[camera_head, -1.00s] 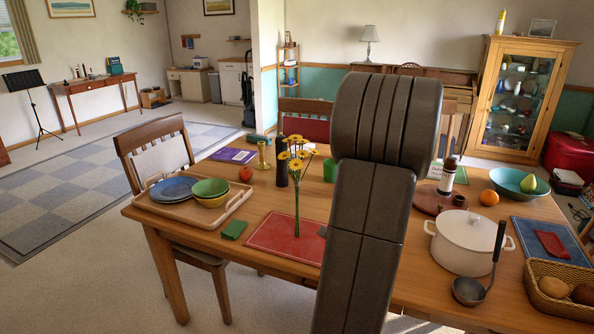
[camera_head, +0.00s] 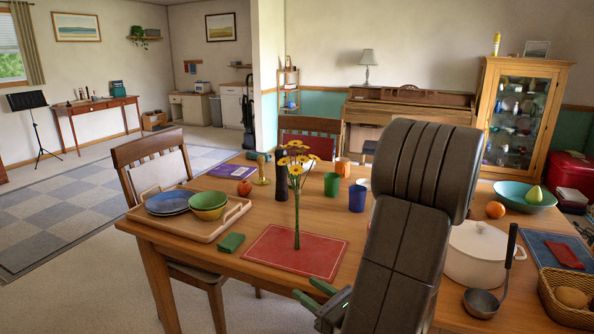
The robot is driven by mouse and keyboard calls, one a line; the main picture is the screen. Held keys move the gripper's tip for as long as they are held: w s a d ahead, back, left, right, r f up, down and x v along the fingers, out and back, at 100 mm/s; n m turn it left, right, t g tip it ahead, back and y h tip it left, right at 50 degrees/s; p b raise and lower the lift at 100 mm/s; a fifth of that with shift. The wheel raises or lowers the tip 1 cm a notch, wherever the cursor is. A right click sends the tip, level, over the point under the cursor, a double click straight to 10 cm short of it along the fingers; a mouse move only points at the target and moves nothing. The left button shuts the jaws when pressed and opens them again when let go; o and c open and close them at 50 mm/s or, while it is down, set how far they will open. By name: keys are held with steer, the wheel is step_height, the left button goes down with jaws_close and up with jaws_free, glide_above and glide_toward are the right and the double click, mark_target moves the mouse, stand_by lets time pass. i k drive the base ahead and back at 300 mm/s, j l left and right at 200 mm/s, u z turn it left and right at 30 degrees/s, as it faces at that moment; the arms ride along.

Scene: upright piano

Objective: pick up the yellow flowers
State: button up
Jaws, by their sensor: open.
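The yellow flowers (camera_head: 297,172) stand upright on green stems above the red placemat (camera_head: 287,252) on the wooden table. They show several yellow blooms with dark centres. No vase can be made out around the stems. My gripper (camera_head: 310,290), with green fingers, is low at the table's front edge, below and in front of the placemat. Its fingers are apart and hold nothing. My dark arm covers part of the table to its right.
A wooden tray (camera_head: 238,212) with plates and bowls is to the left. A dark bottle (camera_head: 281,177), a green cup (camera_head: 332,184) and a blue cup (camera_head: 357,198) stand behind the flowers. A white pot (camera_head: 470,255) and ladle (camera_head: 484,300) are to the right.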

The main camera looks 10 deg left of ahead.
mark_target(296, 170)
steer(key=i+j+z, duration=0.25)
steer(key=j+z, duration=0.3)
steer(key=i+j+z, duration=0.1)
steer(key=j+z, duration=0.15)
steer(key=j, duration=0.25)
steer(key=j+z, duration=0.25)
steer(key=i+j, duration=0.05)
steer(key=j, duration=0.05)
